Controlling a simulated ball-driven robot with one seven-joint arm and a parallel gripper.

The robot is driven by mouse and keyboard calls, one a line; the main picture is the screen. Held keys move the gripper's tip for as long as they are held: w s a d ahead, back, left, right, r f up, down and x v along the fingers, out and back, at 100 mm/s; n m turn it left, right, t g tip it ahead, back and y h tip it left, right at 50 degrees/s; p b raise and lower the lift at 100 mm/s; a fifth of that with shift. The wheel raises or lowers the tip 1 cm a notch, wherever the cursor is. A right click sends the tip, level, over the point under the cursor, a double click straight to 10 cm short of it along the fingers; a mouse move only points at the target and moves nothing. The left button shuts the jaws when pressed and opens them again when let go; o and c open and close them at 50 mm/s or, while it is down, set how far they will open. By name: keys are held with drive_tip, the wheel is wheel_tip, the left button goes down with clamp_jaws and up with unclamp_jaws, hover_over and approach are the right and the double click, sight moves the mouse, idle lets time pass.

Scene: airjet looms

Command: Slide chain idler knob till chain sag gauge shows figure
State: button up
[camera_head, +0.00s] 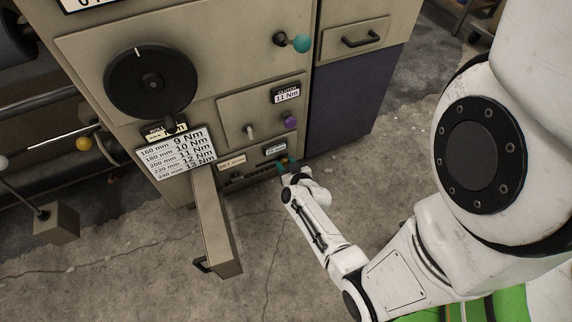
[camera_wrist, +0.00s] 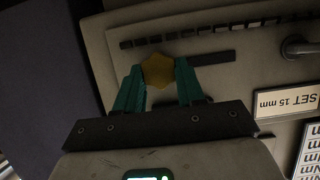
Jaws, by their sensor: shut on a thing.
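The yellow, lobed chain idler knob (camera_wrist: 158,71) sits at the left end of a dark straight slot (camera_wrist: 214,57) in the wrist view. My gripper (camera_wrist: 159,78) has its teal fingers against both sides of the knob and is shut on it. In the head view my gripper (camera_head: 287,165) is at the right end of the low panel, and the knob is mostly hidden there. A small pale readout label (camera_head: 275,148) sits above this spot; its figure is too small to read. A plate reading "SET 15 mm" (camera_wrist: 287,102) appears upside down in the wrist view.
A dark notched strip (camera_wrist: 215,28) runs beyond the slot. A grey peg (camera_wrist: 297,47) stands to the right.

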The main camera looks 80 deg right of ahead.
clamp_jaws()
drive_tip(key=shift+w+a+r+p, duration=0.25)
drive_tip(key=shift+w+p, duration=0.1)
drive_tip(key=shift+p, duration=0.45)
drive_tip(key=shift+w+a+f+p, duration=0.25)
drive_tip(key=shift+w+a+p, duration=0.2)
drive_tip(key=shift+p, duration=0.4)
drive_tip(key=o, duration=0.7)
unclamp_jaws()
